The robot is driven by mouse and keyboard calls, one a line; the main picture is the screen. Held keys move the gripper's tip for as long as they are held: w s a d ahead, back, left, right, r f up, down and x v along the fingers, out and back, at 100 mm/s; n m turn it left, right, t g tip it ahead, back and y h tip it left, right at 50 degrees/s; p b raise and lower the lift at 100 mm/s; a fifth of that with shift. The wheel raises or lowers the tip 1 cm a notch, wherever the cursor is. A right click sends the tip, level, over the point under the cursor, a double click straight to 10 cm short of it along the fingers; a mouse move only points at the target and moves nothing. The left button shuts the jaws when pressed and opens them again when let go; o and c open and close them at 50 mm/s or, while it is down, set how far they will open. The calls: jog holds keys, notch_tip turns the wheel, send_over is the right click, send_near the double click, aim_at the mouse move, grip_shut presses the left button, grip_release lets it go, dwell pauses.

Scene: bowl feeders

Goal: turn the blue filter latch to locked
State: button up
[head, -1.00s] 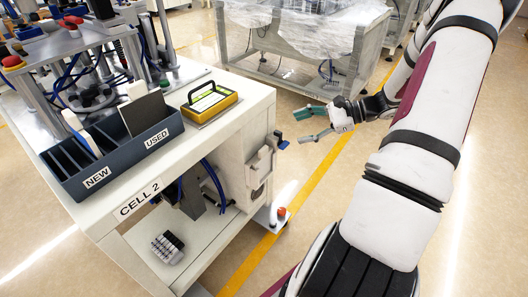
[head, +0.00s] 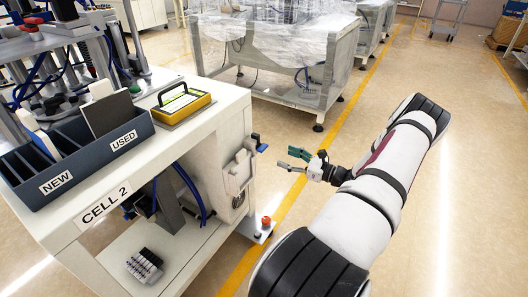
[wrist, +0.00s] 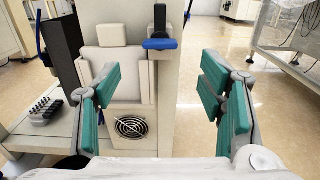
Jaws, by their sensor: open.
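The blue latch (wrist: 160,44) shows in the wrist view near the top centre, on the side of the cell cabinet, with a black part standing above it. Below and left of it are a pale filter housing (wrist: 118,70) and a round fan grille (wrist: 131,127). In the head view the blue latch (head: 261,147) sticks out from the cabinet's right side. My gripper (head: 296,160) is to the right of the latch, apart from it. In the wrist view its teal fingers (wrist: 162,95) are wide open with nothing between them. Whether the latch is locked I cannot tell.
The white CELL 2 bench (head: 190,135) carries a bin marked NEW and USED (head: 85,160) and a yellow device (head: 182,101). An orange-red knob (head: 266,221) stands low by the cabinet. A plastic-wrapped machine (head: 290,50) stands behind; open floor lies right.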

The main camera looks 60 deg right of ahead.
aim_at(265, 149)
jog(key=w, duration=0.3)
jog(key=w+b, duration=0.1)
jog(key=w, duration=0.5)
jog(key=shift+w+a+b, duration=0.35)
jog(key=shift+w, duration=0.05)
jog(key=c, duration=1.2)
